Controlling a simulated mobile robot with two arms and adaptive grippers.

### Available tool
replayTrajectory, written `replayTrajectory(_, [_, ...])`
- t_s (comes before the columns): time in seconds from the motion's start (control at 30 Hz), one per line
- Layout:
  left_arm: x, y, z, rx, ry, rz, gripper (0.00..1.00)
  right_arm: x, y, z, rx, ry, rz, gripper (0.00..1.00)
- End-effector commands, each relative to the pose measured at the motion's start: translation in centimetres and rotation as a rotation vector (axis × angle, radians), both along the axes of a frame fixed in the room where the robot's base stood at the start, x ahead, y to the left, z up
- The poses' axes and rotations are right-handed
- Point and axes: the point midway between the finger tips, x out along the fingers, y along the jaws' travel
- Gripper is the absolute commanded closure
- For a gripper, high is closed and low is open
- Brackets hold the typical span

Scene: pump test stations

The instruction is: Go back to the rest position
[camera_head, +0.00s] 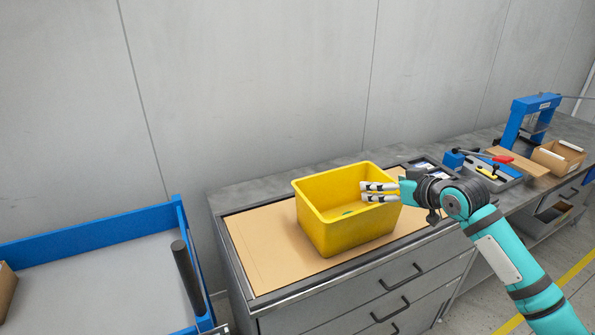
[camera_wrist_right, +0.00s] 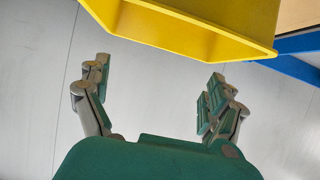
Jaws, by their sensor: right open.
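My right gripper (camera_head: 379,192) is in front of the right side of the yellow bin (camera_head: 345,233) in the head view, with its fingers pointing left. In the right wrist view my right gripper (camera_wrist_right: 155,92) is open, its two fingers wide apart with nothing between them. The yellow bin (camera_wrist_right: 200,28) fills the top of that view, beyond the fingertips. A small green item (camera_head: 348,212) shows inside the bin, mostly hidden by its wall. My left gripper is in neither view.
The bin stands on a tan mat (camera_head: 262,250) on a grey drawer cabinet (camera_head: 330,312). A blue-edged cart (camera_head: 90,235) is at left. Trays with tools (camera_head: 485,170), a blue press (camera_head: 520,120) and a cardboard box (camera_head: 557,157) stand on the bench at right.

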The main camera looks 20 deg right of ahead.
Motion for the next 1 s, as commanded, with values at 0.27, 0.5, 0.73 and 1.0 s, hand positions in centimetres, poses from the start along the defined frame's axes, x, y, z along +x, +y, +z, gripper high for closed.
replayTrajectory(0.27, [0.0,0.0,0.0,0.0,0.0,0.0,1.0,-1.5,2.6,-4.5,-0.019,0.082,0.027,0.07])
replayTrajectory(0.5, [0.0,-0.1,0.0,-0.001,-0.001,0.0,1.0,-10.0,11.4,-16.9,-0.089,0.35,0.103,0.07])
replayTrajectory(0.73, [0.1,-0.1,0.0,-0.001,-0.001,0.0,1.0,-19.2,17.6,-22.6,-0.132,0.545,0.126,0.07])
replayTrajectory(1.0, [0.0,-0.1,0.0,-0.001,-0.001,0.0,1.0,-26.8,21.3,-24.2,-0.139,0.691,0.106,0.07])
